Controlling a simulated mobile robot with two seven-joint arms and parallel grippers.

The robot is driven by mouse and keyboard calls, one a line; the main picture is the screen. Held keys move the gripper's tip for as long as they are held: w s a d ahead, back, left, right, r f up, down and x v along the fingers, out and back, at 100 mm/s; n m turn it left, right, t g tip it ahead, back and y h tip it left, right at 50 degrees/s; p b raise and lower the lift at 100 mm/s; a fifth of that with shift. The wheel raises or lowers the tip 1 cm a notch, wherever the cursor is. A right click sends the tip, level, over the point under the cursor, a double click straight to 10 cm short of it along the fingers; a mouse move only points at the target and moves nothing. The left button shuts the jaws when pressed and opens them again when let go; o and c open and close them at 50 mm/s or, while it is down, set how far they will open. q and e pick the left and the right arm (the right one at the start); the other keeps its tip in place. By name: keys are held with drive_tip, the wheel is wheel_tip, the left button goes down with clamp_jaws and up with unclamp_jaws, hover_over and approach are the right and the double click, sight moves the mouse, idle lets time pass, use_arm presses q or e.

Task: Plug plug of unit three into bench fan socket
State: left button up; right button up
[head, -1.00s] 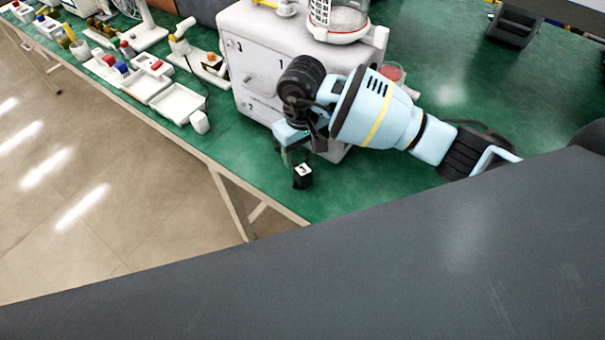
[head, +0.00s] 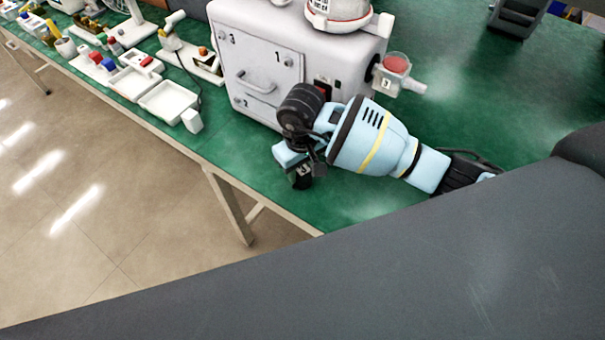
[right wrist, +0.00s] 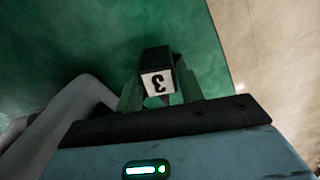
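The plug of unit three is a small black block with a white face marked 3. It stands on the green bench near its front edge in the head view (head: 303,172), and is close up in the right wrist view (right wrist: 157,76). My right gripper (head: 295,174) points down at the plug and partly hides it. In the right wrist view its fingers (right wrist: 159,97) stand apart on either side of the plug, with a gap visible at the right. I cannot make out the bench fan socket. My left gripper is not in view.
A large white machine (head: 243,53) with numbered panels stands behind my right gripper. A clear cup with a red top (head: 396,66) sticks out at its right. White trays (head: 169,101) and small devices line the bench at left.

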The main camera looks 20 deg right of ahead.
drive_tip(key=c, duration=0.5)
drive_tip(key=shift+r, duration=0.1)
drive_tip(key=shift+c, duration=0.2)
drive_tip(key=shift+r, duration=0.5)
wheel_tip(320, 180, up, 2)
drive_tip(key=shift+r, duration=0.1)
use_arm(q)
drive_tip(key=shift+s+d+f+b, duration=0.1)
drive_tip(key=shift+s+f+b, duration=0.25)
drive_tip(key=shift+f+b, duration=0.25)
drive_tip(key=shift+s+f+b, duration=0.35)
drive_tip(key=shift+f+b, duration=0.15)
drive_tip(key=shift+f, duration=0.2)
use_arm(e)
drive_tip(key=s+a+r, duration=0.1)
drive_tip(key=s+a, duration=0.9)
drive_tip(key=a, duration=0.2)
drive_tip(key=shift+a+r, duration=0.2)
drive_tip(key=shift+r, duration=0.05)
